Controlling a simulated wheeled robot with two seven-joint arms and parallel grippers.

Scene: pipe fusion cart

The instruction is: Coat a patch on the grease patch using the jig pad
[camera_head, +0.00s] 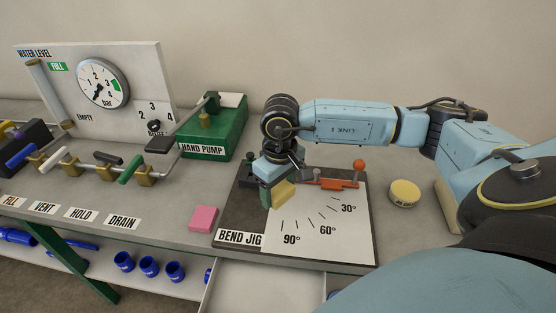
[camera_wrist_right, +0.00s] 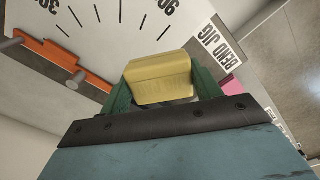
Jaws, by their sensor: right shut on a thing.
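My right gripper (camera_head: 271,197) comes in from the right and hangs over the bend jig (camera_head: 320,240). Its green fingers are shut on a yellow block, which I take to be the jig pad (camera_head: 284,194). In the right wrist view the pad (camera_wrist_right: 158,78) sits between the two fingertips, over the jig's board. The pad is near the border of the jig's dark and white parts; I cannot tell if it touches the surface. I cannot make out a distinct grease patch; the gripper hides part of the board. My left gripper is not in view.
An orange lever (camera_head: 331,183) with a knob stands at the jig's back. A pink block (camera_head: 204,218) lies left of the jig, and a round yellow tin (camera_head: 404,193) lies right. The green hand pump (camera_head: 213,130) and several valve handles are at left.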

